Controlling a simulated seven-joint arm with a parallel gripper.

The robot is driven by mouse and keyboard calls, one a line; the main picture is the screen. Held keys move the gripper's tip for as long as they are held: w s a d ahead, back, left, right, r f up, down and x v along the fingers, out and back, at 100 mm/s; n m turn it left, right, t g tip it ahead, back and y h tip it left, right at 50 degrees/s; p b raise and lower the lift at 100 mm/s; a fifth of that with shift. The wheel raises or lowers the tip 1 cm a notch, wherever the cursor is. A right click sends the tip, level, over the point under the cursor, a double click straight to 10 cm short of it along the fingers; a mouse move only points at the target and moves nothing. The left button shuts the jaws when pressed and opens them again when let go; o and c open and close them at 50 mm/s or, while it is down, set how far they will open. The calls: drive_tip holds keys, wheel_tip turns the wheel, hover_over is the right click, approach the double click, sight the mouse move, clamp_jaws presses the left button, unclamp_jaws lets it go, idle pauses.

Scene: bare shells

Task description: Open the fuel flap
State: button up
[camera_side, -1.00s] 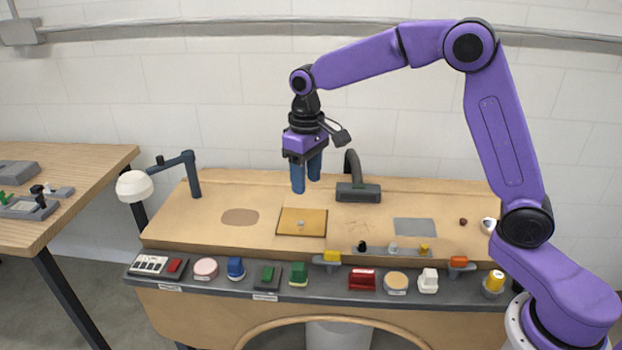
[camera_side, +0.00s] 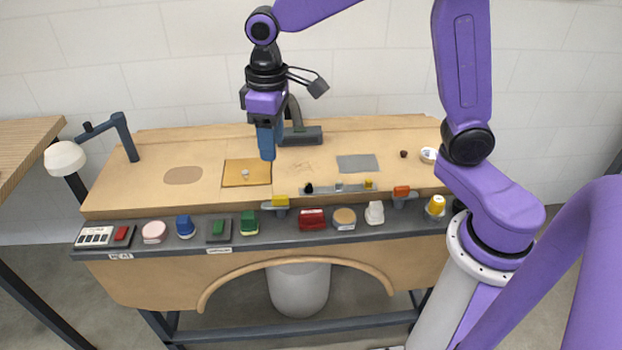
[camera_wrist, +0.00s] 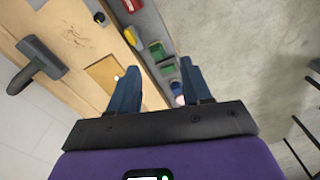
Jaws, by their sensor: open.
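A square yellow-brown panel (camera_side: 238,179) with a small pale knob (camera_side: 245,173) lies flat in the bench top; it looks like the fuel flap, and it looks shut. My gripper (camera_side: 267,157) points down near the panel's back right corner in the side view, with one finger mostly hiding the other. Its height above the bench is hard to tell. In the wrist view my gripper (camera_wrist: 157,88) has its fingers apart with nothing between them. The panel (camera_wrist: 100,70) shows there beside the left finger, which hides part of it.
A dark-handled fixture (camera_side: 302,136) stands behind my gripper. A row of coloured controls lines the front ledge (camera_side: 270,236), including a green block (camera_side: 249,222) and a red one (camera_side: 312,219). A grey patch (camera_side: 358,163) and a small rail (camera_side: 325,189) lie right of the panel.

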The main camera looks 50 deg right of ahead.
drive_tip(key=s+d+f+n, duration=0.1)
drive_tip(key=s+d+n, duration=0.25)
drive_tip(key=s, duration=0.85)
drive_tip(key=s+d+f+n, duration=0.2)
drive_tip(key=s+d+n, duration=0.15)
drive_tip(key=s, duration=0.85)
drive_tip(key=w+a+r+m, duration=0.3)
drive_tip(key=w+a+m, duration=0.15)
drive_tip(key=w, duration=0.55)
drive_tip(key=m, duration=0.9)
hover_over(245, 172)
wheel_tip(245, 172, down, 5)
drive_tip(key=shift+n, duration=0.25)
wheel_tip(245, 172, down, 16)
drive_tip(key=shift+f, duration=0.25)
clamp_jaws()
